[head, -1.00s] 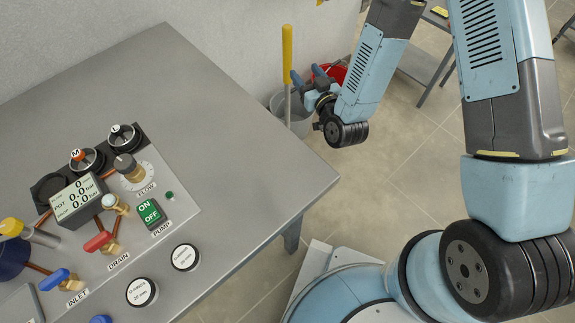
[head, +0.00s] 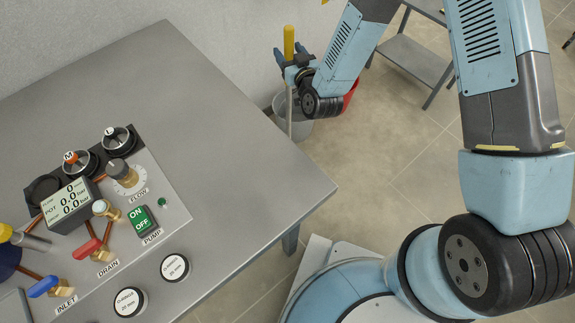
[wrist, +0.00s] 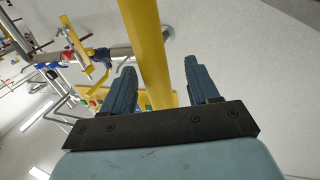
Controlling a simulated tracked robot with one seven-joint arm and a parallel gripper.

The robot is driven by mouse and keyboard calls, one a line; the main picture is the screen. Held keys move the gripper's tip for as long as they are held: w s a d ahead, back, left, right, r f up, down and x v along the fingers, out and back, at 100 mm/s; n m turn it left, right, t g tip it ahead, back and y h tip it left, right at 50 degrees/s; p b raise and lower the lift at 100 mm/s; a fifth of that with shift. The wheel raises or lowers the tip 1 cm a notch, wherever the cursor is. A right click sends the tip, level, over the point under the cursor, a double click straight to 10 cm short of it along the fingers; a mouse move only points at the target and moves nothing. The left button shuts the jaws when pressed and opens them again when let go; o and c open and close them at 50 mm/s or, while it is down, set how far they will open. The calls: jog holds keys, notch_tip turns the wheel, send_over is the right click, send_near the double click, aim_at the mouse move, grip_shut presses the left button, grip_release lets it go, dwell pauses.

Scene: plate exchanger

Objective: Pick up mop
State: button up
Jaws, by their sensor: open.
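The mop's yellow handle (head: 289,42) stands upright behind the far corner of the table, above a grey bucket. In the wrist view the yellow handle (wrist: 148,50) passes between the two blue fingers of my gripper (wrist: 162,88), with a gap on each side. My gripper (head: 293,54) is open around the handle in the head view too, its fingers on either side. The mop's lower end is hidden.
A grey table (head: 215,115) with a pump panel (head: 105,205) fills the left. The grey bucket (head: 296,128) and a red bucket (head: 351,92) stand on the floor beyond it. A grey shelf unit (head: 415,60) is behind my arm. Floor to the right is clear.

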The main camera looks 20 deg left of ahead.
jog(key=shift+w+a, duration=0.3)
jog(key=shift+w, duration=0.55)
jog(key=shift+s+a, duration=0.1)
jog(key=shift+s, duration=0.05)
jog(key=shift+c, duration=1.4)
grip_shut()
jog(key=shift+r, duration=0.1)
